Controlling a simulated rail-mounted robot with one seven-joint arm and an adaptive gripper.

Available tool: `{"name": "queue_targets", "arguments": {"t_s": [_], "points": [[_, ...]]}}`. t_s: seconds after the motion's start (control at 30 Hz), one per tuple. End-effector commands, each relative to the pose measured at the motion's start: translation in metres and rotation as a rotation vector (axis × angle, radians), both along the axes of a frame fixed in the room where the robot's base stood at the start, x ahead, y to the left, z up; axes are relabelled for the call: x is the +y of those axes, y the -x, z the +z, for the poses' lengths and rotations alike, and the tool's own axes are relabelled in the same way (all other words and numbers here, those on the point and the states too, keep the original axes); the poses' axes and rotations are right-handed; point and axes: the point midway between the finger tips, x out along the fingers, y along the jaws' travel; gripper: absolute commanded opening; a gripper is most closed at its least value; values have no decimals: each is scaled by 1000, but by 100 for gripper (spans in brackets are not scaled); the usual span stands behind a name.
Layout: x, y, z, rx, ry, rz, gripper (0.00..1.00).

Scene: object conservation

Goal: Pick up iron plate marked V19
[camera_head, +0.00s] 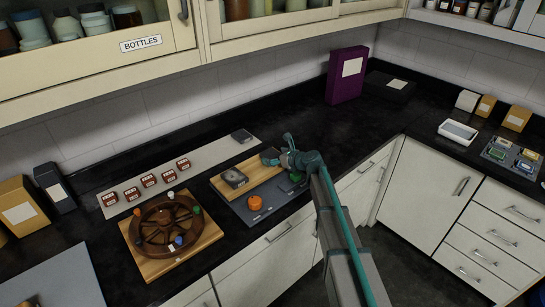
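I cannot read a V19 mark on anything in the head view. A dark, squarish block (235,178) with a round face lies on a wooden board (256,171) on the counter. A flat dark square piece (241,135) lies at the right end of a pale strip. Either could be the iron plate; I cannot tell which. My gripper (271,157) is over the right end of the wooden board, to the right of the block and apart from it. It is too small to tell whether its fingers are open or shut. I see nothing clearly held.
A dark grey tray (266,208) with an orange knob (254,202) is in front of the board. A brown spoked wheel (165,227) with coloured pegs stands left. Several small red-brown boxes stand on the pale strip (205,160). A purple box (346,75) stands behind, right. Upper cabinets overhang the counter.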

Motion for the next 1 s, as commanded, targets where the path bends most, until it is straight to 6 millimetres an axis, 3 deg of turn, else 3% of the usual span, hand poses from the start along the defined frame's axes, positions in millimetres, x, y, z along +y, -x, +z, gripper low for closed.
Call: {"name": "queue_targets", "arguments": {"t_s": [0.07,0.57,1.0], "points": [[0,0,0,0,0,0,87],[0,0,0,0,0,0,3],[0,0,12,-3,-3,0,3]]}}
